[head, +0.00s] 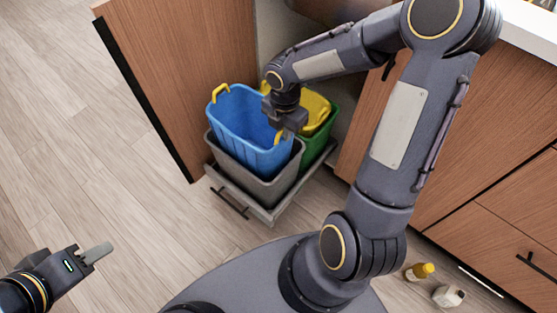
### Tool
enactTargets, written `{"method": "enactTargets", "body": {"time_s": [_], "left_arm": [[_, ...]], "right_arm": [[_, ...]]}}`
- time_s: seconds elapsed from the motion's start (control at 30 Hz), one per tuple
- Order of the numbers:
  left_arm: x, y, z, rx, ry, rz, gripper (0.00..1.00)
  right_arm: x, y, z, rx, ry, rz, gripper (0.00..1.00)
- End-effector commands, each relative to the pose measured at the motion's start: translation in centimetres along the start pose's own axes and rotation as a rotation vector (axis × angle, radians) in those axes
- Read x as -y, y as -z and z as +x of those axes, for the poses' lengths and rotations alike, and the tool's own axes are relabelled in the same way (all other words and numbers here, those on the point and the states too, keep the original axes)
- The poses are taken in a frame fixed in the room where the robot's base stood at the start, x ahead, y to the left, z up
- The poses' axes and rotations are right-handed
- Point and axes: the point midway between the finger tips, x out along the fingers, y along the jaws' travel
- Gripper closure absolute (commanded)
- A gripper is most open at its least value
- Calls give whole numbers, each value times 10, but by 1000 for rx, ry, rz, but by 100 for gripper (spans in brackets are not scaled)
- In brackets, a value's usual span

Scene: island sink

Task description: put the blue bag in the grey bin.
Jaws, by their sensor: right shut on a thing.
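The blue bag (243,122) looks like a blue tub with yellow handles. It sits partly inside the grey bin (270,190), its upper part standing above the bin's rim, slightly tilted. The grey bin stands in the pulled-out drawer. My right gripper (287,133) is shut on the blue bag at its right rim, near the yellow handle there; the gripper hides part of that rim. My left gripper (98,252) is at the lower left over the floor, far from the bag; its finger opening is not clear.
A green bin (327,130) with a yellow bag (313,110) stands behind, to the right. The open cabinet door (180,70) is at the left. A yellow-topped bottle (419,271) and a small white container (448,296) are at the lower right. The left floor is clear.

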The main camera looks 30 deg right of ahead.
Motion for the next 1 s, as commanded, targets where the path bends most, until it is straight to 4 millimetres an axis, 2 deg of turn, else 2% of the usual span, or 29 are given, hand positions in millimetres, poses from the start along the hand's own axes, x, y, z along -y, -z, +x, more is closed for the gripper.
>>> {"method": "enactTargets", "body": {"time_s": [0.03, 0.2, 0.47, 0.7, 1.0], "left_arm": [[5, -5, 11, 0, 0, 0, 64], [10, -12, 23, 0, 0, 0, 64], [13, -14, 29, 0, 0, 0, 64], [20, -22, 44, 0, 0, 0, 64], [20, -22, 44, 0, 0, 0, 64]], "right_arm": [[0, 0, 21, -2, 3, -1, 100], [0, 0, 55, -1, 1, -1, 100], [0, 0, 73, 0, -1, 1, 100], [0, 0, 110, -1, 1, 1, 100], [0, 0, 111, 1, -1, 0, 100]]}}
